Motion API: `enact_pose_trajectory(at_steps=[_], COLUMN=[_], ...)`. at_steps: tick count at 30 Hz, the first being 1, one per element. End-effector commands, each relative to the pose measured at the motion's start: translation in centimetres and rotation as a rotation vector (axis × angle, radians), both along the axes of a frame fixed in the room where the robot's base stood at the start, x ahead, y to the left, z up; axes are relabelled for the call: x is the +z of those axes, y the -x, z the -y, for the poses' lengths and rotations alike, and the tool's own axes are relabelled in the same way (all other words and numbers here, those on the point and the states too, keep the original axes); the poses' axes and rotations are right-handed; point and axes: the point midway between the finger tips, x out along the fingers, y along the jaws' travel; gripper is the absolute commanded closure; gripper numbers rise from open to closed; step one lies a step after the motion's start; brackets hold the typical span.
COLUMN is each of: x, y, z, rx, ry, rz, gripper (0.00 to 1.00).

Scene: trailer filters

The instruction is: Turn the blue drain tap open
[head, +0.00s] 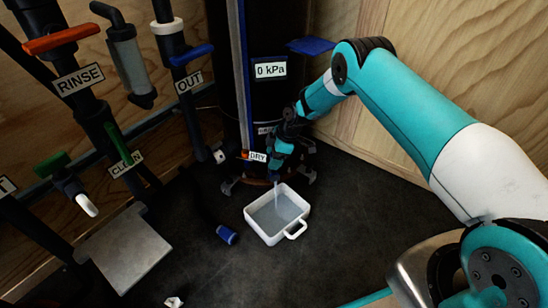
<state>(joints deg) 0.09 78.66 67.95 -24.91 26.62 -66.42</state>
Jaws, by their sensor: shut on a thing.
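My arm reaches down from the right to the foot of the black filter vessel (277,100). My gripper (280,157) is there, small and dark, beside the DRY label (257,157). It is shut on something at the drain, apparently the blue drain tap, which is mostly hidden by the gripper. A thin pale stream (276,190) falls below it. A white tray (296,229) with a handle stands on the floor under the stream and holds some liquid.
Left are pipes with an orange RINSE handle (61,39), blue OUT handle (191,55) and green CLEAN handle (118,144). The gauge sign (270,69) reads 0 kPa. A blue cap-like piece (227,234) and a grey plate (125,250) lie on the dark floor. Floor right of the tray is clear.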

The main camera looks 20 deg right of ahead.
Motion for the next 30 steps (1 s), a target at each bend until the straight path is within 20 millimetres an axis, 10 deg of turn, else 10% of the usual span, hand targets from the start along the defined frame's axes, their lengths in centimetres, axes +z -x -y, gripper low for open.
enact_pose_trajectory(at_steps=[23, 24, 27, 30], x=[-0.03, -0.03, -0.03, -0.02], y=[-0.17, -0.18, -0.16, -0.14], z=[0.21, 0.21, 0.15, 0.07], rx=[0.101, 0.101, 0.102, 0.102], ry=[0.004, 0.004, 0.003, 0.002], rz=[0.003, 0.003, 0.003, 0.002], gripper=[0.6, 0.32, 0.11, 0.11])
